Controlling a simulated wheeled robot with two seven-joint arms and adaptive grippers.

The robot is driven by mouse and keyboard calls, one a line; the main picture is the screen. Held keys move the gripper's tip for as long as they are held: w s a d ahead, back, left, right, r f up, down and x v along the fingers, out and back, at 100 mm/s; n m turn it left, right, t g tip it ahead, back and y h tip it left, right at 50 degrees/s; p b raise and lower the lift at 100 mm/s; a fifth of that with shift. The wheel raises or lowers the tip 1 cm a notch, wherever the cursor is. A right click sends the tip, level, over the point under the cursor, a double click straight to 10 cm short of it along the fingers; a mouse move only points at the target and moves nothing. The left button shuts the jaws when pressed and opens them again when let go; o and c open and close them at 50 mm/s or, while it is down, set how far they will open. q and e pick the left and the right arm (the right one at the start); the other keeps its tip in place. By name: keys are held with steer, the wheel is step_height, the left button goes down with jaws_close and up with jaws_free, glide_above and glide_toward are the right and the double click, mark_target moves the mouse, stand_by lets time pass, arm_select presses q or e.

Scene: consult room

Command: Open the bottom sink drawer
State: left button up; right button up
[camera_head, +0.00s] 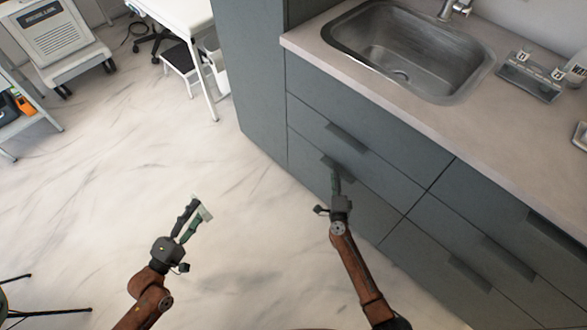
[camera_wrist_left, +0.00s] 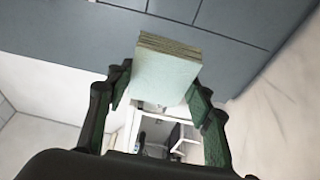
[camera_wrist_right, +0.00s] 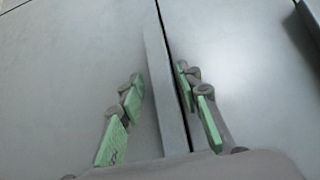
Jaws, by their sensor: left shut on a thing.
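The grey sink cabinet has two handled fronts under the sink. The bottom drawer (camera_head: 355,205) looks shut, with a dark handle (camera_head: 326,161) along its top edge. My right gripper (camera_head: 335,178) is at that handle. In the right wrist view its fingers (camera_wrist_right: 160,105) are apart, on either side of the handle strip (camera_wrist_right: 162,75) and the dark seam; I cannot tell whether they touch it. My left gripper (camera_head: 193,212) is shut on a pale layered block (camera_head: 204,209), held over the floor away from the cabinet. The block (camera_wrist_left: 165,75) also shows in the left wrist view.
The upper drawer handle (camera_head: 347,138) is just above. The counter (camera_head: 440,120) holds the sink (camera_head: 410,50) and a small tray (camera_head: 530,77). More drawers (camera_head: 500,240) stand at right. A stool (camera_head: 182,60) is at the back.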

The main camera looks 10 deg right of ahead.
steer(key=shift+w, duration=0.1)
steer(key=shift+c, duration=0.5)
steer(key=c, duration=0.5)
jaws_close()
steer(key=shift+f, duration=0.1)
